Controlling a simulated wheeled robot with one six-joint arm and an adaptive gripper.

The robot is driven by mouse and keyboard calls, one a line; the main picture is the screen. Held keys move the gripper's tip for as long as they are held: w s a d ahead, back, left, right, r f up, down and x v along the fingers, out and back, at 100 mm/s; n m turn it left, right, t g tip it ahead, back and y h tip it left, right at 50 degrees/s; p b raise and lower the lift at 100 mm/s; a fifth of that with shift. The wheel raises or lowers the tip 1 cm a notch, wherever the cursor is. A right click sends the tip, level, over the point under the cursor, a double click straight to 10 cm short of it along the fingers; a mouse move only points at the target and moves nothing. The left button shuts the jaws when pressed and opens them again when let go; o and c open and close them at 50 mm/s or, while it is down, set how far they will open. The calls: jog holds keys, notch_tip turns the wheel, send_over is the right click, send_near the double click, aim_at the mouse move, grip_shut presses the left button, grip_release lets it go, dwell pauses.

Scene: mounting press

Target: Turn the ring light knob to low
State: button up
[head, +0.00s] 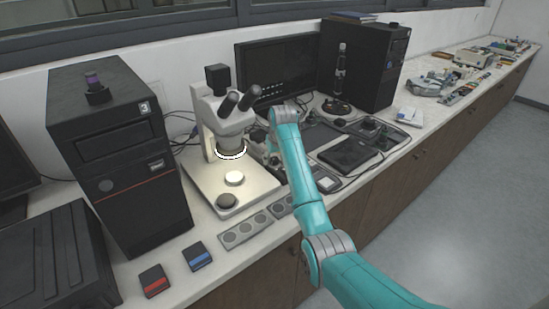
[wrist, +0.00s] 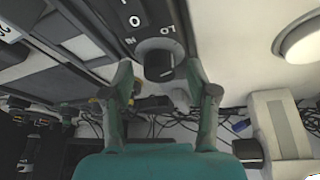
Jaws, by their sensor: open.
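My gripper (wrist: 159,68) is open, with one finger on each side of the knob. I cannot tell whether the fingers touch it, and its pointer setting is unclear. In the head view, the microscope's ring light (head: 230,154) glows white above the lit stage disc (head: 235,178). My arm hides most of the gripper and the knob there.
The white microscope (head: 221,115) stands left of my arm. A black computer tower (head: 118,150) is at the left. Another dark tower (head: 362,68) and a monitor (head: 278,68) stand behind. Cables and small devices crowd the bench around my gripper.

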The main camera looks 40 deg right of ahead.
grip_shut()
jog(key=shift+n+y, duration=0.3)
jog(key=shift+n, duration=0.5)
grip_release()
jog(key=shift+r, duration=0.15)
jog(key=d+v, duration=0.1)
jog(key=v, duration=1)
jog(key=shift+s+a+r, duration=0.2)
jog(key=shift+a+r, duration=0.1)
jog(key=shift+a, duration=0.2)
